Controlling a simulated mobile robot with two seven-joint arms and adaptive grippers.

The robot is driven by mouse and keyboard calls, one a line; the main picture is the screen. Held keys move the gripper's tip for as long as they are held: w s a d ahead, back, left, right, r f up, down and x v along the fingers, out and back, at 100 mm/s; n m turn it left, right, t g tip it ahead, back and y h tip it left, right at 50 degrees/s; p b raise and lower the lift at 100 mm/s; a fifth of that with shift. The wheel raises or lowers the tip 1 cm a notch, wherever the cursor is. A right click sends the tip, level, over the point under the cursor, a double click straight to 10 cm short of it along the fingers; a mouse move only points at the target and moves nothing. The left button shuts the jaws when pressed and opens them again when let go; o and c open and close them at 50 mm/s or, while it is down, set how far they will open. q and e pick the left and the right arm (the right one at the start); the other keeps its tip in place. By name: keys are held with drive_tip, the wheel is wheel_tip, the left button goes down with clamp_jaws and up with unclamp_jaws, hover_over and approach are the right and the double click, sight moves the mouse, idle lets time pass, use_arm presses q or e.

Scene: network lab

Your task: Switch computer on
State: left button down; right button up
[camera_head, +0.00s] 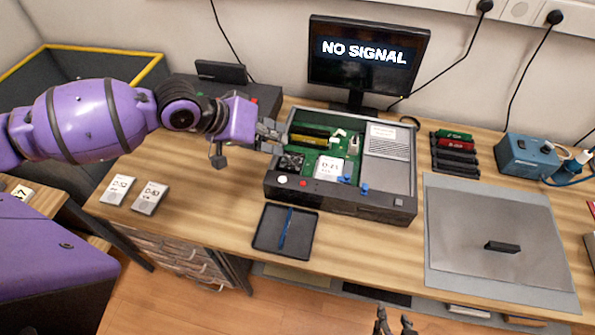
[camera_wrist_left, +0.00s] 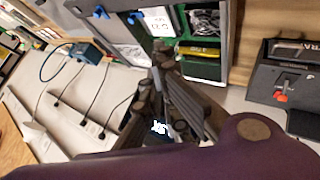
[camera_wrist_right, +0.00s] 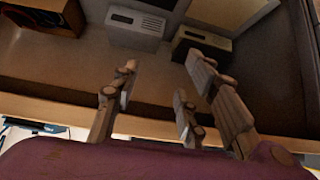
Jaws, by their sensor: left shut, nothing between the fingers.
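The computer is an open dark case (camera_head: 408,205) with a green board inside, on the wooden table. A white button (camera_head: 283,180) and a red button (camera_head: 304,183) are on its front left. The monitor (camera_head: 368,85) behind it reads "NO SIGNAL". My left gripper (camera_head: 279,136) is shut and empty, at the case's left rear edge. In the left wrist view its closed fingertips (camera_wrist_left: 160,50) are near the case, contact unclear. A dark box with a red switch (camera_wrist_left: 281,96) is beside it there. My right gripper (camera_wrist_right: 163,66) is open and empty, at the head view's bottom edge.
A black tray (camera_head: 262,242) with a blue tool lies in front of the case. A grey mat (camera_head: 455,270), a rack of modules (camera_head: 437,160) and a blue device (camera_head: 527,155) are at right.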

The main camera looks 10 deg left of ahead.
use_arm(q)
drive_tip(key=shift+w+r, duration=0.15)
use_arm(e)
drive_tip(key=shift+s+f, duration=0.2)
drive_tip(key=shift+s, duration=0.1)
use_arm(q)
drive_tip(key=b, duration=0.3)
hover_over(282, 180)
drive_tip(key=w, duration=0.2)
drive_tip(key=f, duration=0.7)
drive_tip(key=shift+a, duration=0.4)
drive_tip(key=shift+f, duration=0.95)
use_arm(e)
drive_tip(key=f, duration=0.1)
drive_tip(key=d+f, duration=0.1)
drive_tip(key=shift+s+d+f, duration=0.15)
drive_tip(key=shift+s+f, duration=0.15)
drive_tip(key=shift+f, duration=0.1)
drive_tip(key=shift+s+f, duration=0.15)
drive_tip(key=shift+s, duration=0.1)
